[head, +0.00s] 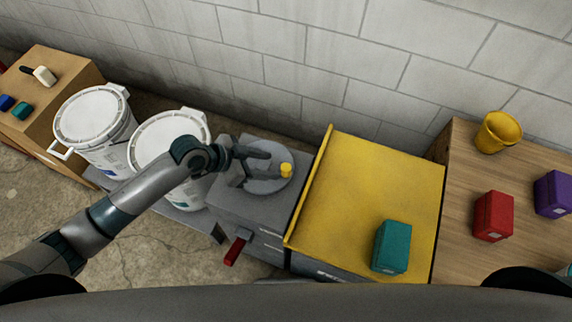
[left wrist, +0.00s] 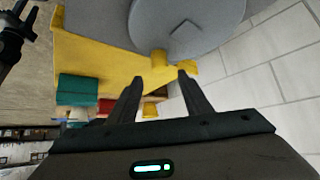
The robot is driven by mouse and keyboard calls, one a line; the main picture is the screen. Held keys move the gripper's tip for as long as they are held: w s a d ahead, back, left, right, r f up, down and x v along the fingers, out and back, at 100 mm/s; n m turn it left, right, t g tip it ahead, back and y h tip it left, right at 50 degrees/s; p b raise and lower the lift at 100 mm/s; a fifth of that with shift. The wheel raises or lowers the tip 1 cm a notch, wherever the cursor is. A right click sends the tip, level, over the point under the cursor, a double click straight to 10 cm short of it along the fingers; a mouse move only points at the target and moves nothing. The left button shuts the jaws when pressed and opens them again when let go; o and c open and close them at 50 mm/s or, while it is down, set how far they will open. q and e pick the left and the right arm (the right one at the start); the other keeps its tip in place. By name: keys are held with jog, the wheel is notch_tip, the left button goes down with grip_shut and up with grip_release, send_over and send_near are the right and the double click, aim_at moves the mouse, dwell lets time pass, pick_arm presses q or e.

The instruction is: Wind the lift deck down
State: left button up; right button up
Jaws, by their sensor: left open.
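The lift deck is a flat yellow plate (head: 350,185) with a raised left edge, and a teal box (head: 391,246) stands on its front right part. Left of it, a grey housing (head: 235,205) carries a round grey crank wheel (head: 262,183) with a yellow knob (head: 286,170). My left gripper (head: 268,160) is over the wheel, close to the knob. In the left wrist view the open fingers (left wrist: 159,80) point at the knob (left wrist: 160,60), which appears between and just beyond their tips. I cannot tell whether they touch it. My right gripper is not in view.
A red lever (head: 236,249) sticks out of the housing's front. Two white buckets (head: 92,118) stand at left, the nearer one partly behind my arm. The right bench (head: 462,190) holds a yellow bucket (head: 497,133), a red box (head: 492,216) and a purple box (head: 553,194). A block wall runs behind.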

aim_at(286, 167)
pick_arm(q)
jog(key=p+x, duration=0.1)
jog(key=x, duration=0.7)
jog(key=shift+d+f, duration=0.15)
jog(key=shift+d, duration=0.05)
grip_shut()
